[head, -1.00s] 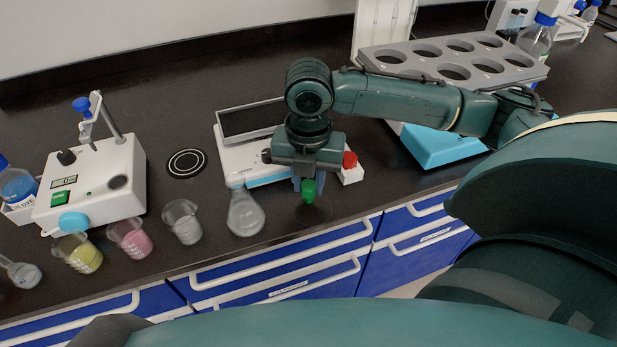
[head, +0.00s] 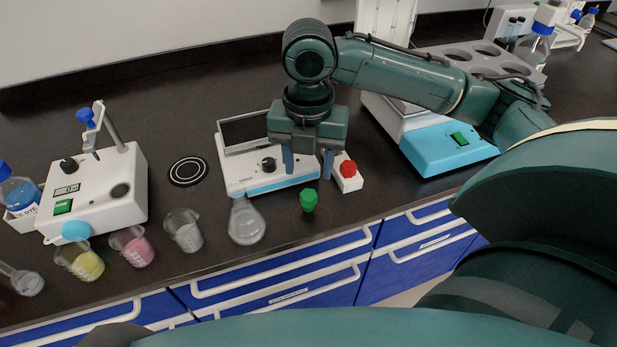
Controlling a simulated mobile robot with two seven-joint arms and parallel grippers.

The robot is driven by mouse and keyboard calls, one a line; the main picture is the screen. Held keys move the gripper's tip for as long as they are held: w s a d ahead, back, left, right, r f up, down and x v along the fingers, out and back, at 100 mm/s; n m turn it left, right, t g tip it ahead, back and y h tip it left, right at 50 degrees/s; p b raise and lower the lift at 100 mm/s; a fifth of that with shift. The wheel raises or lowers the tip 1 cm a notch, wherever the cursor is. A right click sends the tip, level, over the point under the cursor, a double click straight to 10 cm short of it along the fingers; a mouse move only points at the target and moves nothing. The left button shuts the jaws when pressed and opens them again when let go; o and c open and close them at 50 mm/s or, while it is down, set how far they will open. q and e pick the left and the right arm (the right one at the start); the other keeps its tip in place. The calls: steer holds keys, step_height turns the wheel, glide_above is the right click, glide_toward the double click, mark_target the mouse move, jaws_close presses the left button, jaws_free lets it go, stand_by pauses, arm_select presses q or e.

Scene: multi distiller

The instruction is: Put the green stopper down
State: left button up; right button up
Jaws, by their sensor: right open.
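The green stopper (head: 308,200) stands on the dark bench near its front edge, to the right of a clear flask (head: 246,222). My right gripper (head: 308,172) is above and just behind the stopper in the picture, pointing down. Its two blue fingers are spread apart with nothing between them, and they do not touch the stopper. My left gripper is not in view.
A red-topped white block (head: 348,174) stands close to the right of my gripper. A white device (head: 240,172) is behind. Beakers (head: 184,232) stand to the left along the front edge. A blue-based device (head: 440,148) is at right.

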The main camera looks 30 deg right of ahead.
step_height(320, 180, up, 5)
steer(key=shift+r, duration=0.15)
stand_by(0.6)
